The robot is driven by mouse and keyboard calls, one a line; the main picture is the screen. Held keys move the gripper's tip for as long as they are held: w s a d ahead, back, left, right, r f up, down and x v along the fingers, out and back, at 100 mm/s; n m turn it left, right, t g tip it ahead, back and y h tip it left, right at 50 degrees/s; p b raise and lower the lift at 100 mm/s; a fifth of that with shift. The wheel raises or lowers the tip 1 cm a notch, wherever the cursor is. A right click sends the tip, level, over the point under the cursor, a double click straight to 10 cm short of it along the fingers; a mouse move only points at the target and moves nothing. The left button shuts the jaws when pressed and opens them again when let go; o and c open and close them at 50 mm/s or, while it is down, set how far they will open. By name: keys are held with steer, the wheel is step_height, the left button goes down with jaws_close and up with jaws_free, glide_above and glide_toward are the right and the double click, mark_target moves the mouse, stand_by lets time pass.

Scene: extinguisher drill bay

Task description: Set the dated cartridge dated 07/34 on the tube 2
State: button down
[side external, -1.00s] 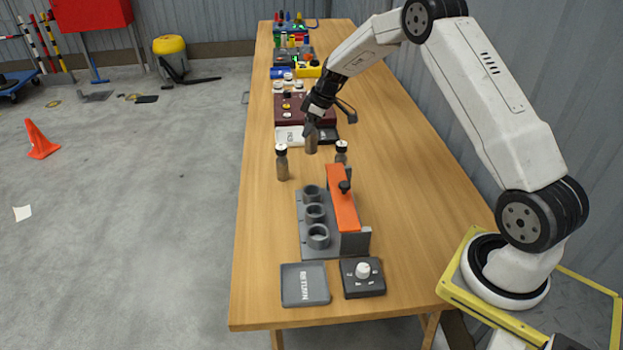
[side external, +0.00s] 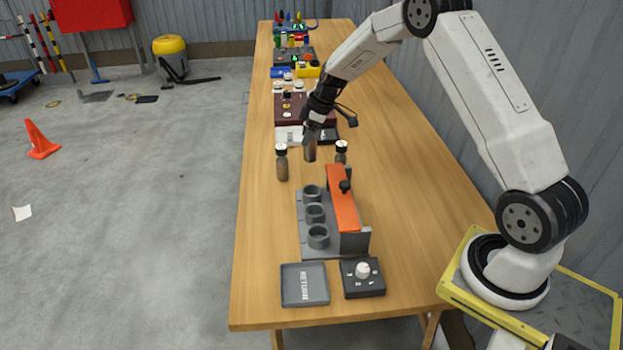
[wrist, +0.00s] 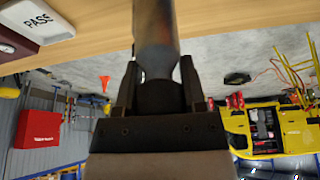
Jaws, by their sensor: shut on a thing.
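My gripper (side external: 312,127) is shut on a brown cartridge (side external: 310,149) held upright above the table. In the wrist view the jaws (wrist: 160,88) grip its narrow end, and its body (wrist: 156,30) runs out of the picture. No date is readable on it. Two similar cartridges with white tops stand on the table, one on the left (side external: 282,164) and one on the right (side external: 341,153). A grey rack (side external: 303,247) nearer the camera has three round tubes: far (side external: 312,192), middle (side external: 315,214) and near (side external: 318,237). They look empty; their numbers are not readable.
An orange bar (side external: 343,205) with a black knob runs along the rack's right side. A grey RETURN tray (side external: 304,297) and a dark dial box (side external: 362,278) are in front. A PASS box and other stations fill the table's far end. The right middle of the table is clear.

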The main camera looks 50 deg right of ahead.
steer(key=s+a+f+n+g+y, duration=0.1)
steer(key=s+a+n+g, duration=0.1)
steer(key=s+a+n, duration=0.5)
steer(key=s+a, duration=0.4)
steer(key=shift+a+f, duration=0.1)
steer(key=shift+f, duration=2.75)
steer(key=shift+f, duration=0.6)
steer(key=shift+c, duration=2.2)
jaws_free()
